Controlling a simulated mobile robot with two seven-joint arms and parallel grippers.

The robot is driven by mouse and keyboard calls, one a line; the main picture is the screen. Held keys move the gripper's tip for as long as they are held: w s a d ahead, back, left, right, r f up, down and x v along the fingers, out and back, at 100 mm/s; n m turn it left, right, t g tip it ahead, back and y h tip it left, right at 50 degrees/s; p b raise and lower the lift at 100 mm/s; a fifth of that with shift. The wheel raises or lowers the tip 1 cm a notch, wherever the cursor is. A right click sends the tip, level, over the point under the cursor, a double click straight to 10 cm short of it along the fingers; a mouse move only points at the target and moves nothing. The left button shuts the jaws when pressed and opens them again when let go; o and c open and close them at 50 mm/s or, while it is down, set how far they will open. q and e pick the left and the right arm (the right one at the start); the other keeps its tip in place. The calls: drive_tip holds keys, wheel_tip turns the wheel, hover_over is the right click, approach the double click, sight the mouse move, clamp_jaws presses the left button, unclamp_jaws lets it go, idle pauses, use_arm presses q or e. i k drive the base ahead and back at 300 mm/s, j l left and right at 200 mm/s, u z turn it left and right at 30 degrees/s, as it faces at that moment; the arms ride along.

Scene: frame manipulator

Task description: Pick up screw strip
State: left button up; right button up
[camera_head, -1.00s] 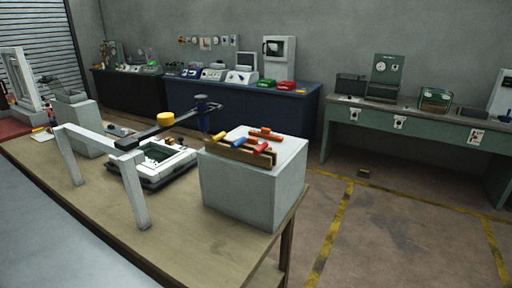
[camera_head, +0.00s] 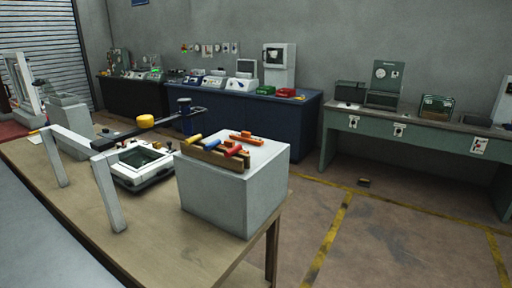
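A white block (camera_head: 222,198) stands on the near wooden table. On its top, a wooden rack (camera_head: 212,156) holds several tools with yellow, blue and red handles. Behind the rack lies a small orange strip-like piece (camera_head: 246,138), with a little orange part on top. It may be the screw strip, but it is too small to tell. Neither of my grippers is in view.
Left of the block, a white square frame (camera_head: 128,176) on a dark base lies on the table (camera_head: 170,240). A dark bar with a yellow knob (camera_head: 145,121) reaches over it. A white arch (camera_head: 108,190) stands in front. Benches line the wall. The floor at right is mostly clear.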

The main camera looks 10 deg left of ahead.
sight(228, 144)
drive_tip(key=i+l+z, duration=0.5)
drive_tip(key=i+l, duration=0.3)
drive_tip(key=i, duration=0.5)
drive_tip(key=i+l, duration=0.15)
drive_tip(key=i, duration=0.45)
drive_tip(key=i+u, duration=0.2)
drive_tip(key=u, duration=0.2)
drive_tip(key=i+l+u, duration=0.15)
drive_tip(key=u, duration=0.25)
drive_tip(key=i+l+u, duration=0.15)
drive_tip(key=u, duration=0.25)
drive_tip(key=i+l+u, duration=0.1)
drive_tip(key=u, duration=0.3)
drive_tip(key=i+l+u, duration=0.1)
drive_tip(key=u, duration=0.35)
drive_tip(key=i+l+u, duration=0.15)
drive_tip(key=u, duration=0.25)
